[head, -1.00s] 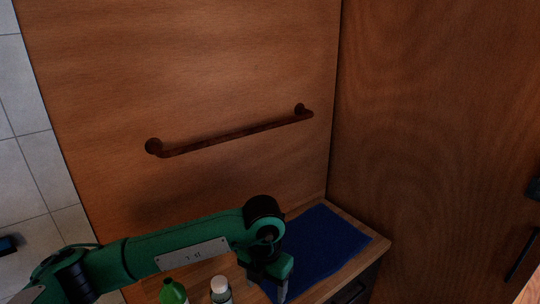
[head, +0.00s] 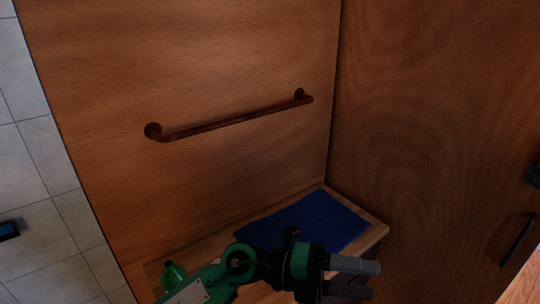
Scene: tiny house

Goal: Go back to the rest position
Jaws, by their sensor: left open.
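My left gripper (head: 372,280) is at the bottom of the view, with its two grey fingers pointing right. It is open, with nothing seen between the fingers. It is in front of the wooden counter top, near the counter's front edge. My green left arm comes in from the bottom left. My right gripper is not in view.
A blue cloth or mat (head: 315,219) lies on the wooden counter (head: 372,228), partly behind my arm. A green bottle (head: 173,275) stands at the left, partly hidden by my arm. A wooden bar (head: 230,117) is fixed to the wall. A wooden panel (head: 430,130) stands at right.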

